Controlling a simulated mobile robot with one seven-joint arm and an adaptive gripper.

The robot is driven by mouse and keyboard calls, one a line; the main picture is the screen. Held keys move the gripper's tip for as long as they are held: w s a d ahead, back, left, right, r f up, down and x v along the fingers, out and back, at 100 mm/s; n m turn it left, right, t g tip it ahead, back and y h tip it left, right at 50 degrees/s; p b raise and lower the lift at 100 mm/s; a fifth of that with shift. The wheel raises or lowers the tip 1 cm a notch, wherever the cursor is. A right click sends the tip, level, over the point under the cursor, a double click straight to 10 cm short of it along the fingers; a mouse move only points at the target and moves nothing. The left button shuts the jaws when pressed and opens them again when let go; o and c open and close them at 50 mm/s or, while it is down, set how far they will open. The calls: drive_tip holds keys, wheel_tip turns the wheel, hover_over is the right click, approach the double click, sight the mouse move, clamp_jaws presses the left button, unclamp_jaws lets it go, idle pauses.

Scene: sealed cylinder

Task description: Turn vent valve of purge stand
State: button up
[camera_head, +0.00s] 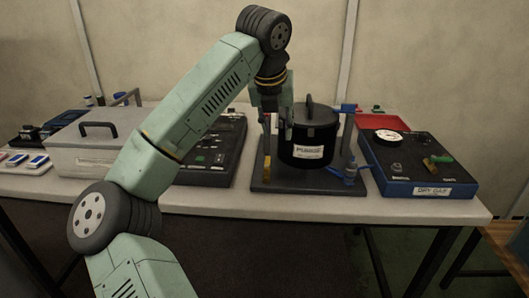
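The purge stand, as I take it, is a dark base plate (325,184) holding a black lidded cylinder (318,148) with a white label. A blue part (349,107) shows high on the stand's right side. A small bottle-like part (350,172) and blue tubing or a lever sit low at its right front. I cannot tell which part is the vent valve. My gripper (283,128) points down at the cylinder's left side, beside a yellow-marked upright (266,160). Whether it touches anything, and its finger opening, are unclear.
A blue-edged DRY GAS panel (418,167) with a gauge (388,136) and a green-and-yellow valve handle (438,159) stands at right. A black instrument panel (212,155) and a grey handled box (90,143) stand left. Bare table (330,204) runs along the front edge.

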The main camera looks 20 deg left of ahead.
sight(268, 159)
drive_tip(key=shift+n+g+y, duration=0.4)
drive_tip(key=shift+y, duration=0.1)
drive_tip(key=x, duration=0.3)
drive_tip(key=a+p+x, duration=0.1)
drive_tip(key=x, duration=0.3)
drive_tip(key=a+x, duration=0.1)
drive_tip(key=x, duration=0.3)
drive_tip(key=shift+s+a+f+p, duration=0.1)
drive_tip(key=shift+s+a+p, duration=0.05)
drive_tip(key=shift+s+p, duration=0.15)
drive_tip(key=shift+c, duration=0.6)
clamp_jaws()
